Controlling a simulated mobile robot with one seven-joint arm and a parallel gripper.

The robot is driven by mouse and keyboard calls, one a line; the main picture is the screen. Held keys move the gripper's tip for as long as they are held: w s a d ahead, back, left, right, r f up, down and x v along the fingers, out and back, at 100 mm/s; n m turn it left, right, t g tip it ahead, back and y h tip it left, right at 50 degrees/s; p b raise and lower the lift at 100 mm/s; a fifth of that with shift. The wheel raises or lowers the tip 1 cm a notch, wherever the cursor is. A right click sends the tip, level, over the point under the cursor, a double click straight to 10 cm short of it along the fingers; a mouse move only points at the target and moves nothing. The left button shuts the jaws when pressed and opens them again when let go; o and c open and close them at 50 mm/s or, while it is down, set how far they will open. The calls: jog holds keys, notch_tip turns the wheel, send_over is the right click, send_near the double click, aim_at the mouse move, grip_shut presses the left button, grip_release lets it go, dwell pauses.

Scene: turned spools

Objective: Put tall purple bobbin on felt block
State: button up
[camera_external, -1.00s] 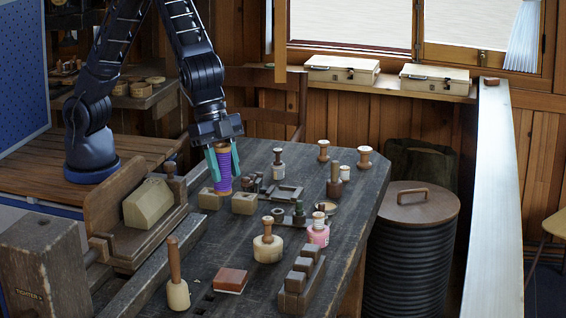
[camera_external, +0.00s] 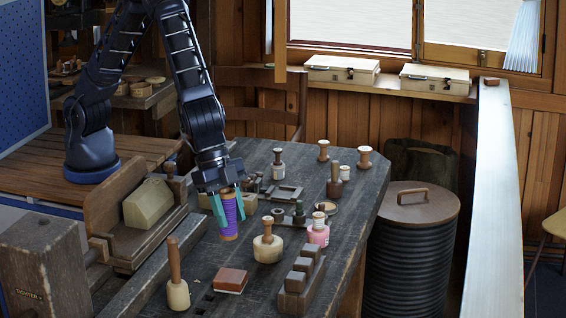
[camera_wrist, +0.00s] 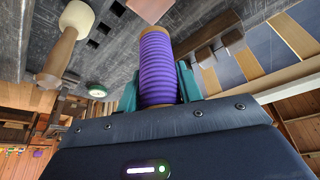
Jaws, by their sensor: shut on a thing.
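The tall purple bobbin (camera_external: 229,215), ribbed purple with tan ends, is upright between the teal fingers of my gripper (camera_external: 227,203), which is shut on it. In the wrist view, the bobbin (camera_wrist: 158,68) stands between the fingers of my gripper (camera_wrist: 160,88). It is over the bench, and I cannot tell how far its lower end is above the top. A low block with a flat red top (camera_external: 230,280), which looks like the felt block, lies nearer the camera with nothing on it. In the wrist view a pinkish block (camera_wrist: 150,9) shows at the top edge, partly cut off.
A wooden mallet (camera_external: 178,292) stands left of the red block. A round cream pot with a knob (camera_external: 267,248) and a dark stepped block (camera_external: 301,280) stand to the right. A wooden vice-like rail (camera_external: 145,270) runs along the left. Bench between bobbin and red block is clear.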

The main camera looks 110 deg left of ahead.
notch_tip(320, 180, down, 10)
dwell(0.6)
jog(key=shift+f, duration=0.1)
jog(key=o, duration=1)
